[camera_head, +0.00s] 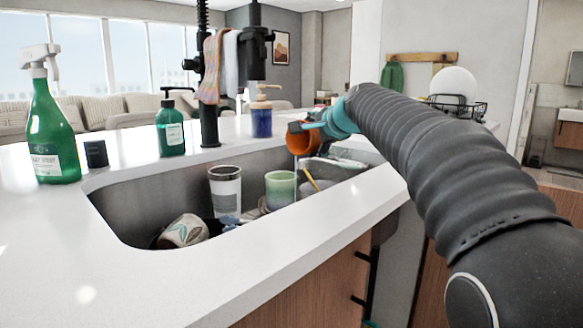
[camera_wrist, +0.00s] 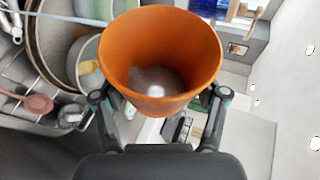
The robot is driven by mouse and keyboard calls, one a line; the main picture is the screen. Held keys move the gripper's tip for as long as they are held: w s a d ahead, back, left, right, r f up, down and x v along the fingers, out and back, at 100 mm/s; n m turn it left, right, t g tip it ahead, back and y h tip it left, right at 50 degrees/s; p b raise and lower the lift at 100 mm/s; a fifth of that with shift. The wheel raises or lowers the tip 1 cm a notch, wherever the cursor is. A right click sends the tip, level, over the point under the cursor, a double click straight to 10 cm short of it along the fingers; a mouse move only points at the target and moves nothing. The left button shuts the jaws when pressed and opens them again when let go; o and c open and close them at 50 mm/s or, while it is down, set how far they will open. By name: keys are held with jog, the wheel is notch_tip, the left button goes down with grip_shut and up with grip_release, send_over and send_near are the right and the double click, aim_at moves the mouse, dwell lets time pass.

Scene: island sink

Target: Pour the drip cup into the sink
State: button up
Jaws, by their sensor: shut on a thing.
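The drip cup is an orange cup (camera_wrist: 160,55), and it fills the middle of the wrist view with its open mouth towards the camera. A small greyish-clear patch shows at its bottom; I cannot tell if it is liquid. My gripper (camera_wrist: 160,108) is shut on the cup, with one finger on each side. In the head view the orange cup (camera_head: 300,140) is tilted and held above the right part of the sink (camera_head: 130,205). My gripper (camera_head: 318,128) is partly hidden there by the cup and my arm.
A black faucet (camera_head: 209,90) rises behind.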

jog(key=shift+s+a+r+n+t+h+b, duration=0.3)
jog(key=shift+n+t+b, duration=0.2)
jog(key=shift+n+b, duration=0.3)
jog(key=shift+w+d+r+m+p, duration=0.2)
jog(key=shift+m+p, duration=0.1)
jog(key=shift+p, duration=0.25)
jog(key=m+g+p, duration=0.1)
jog(key=p, duration=0.1)
jog(key=w+d+f+m+g+y+p, duration=0.1)
jog(key=p, duration=0.1)
jog(key=shift+w+d+f, duration=0.15)
jog(key=shift+w+d, duration=0.1)
jog(key=shift+d, duration=0.05)
jog(key=shift+f+m, duration=0.3)
jog(key=shift+f, duration=0.15)
jog(key=shift+g+p, duration=0.3)
jog(key=shift+p, duration=0.2)
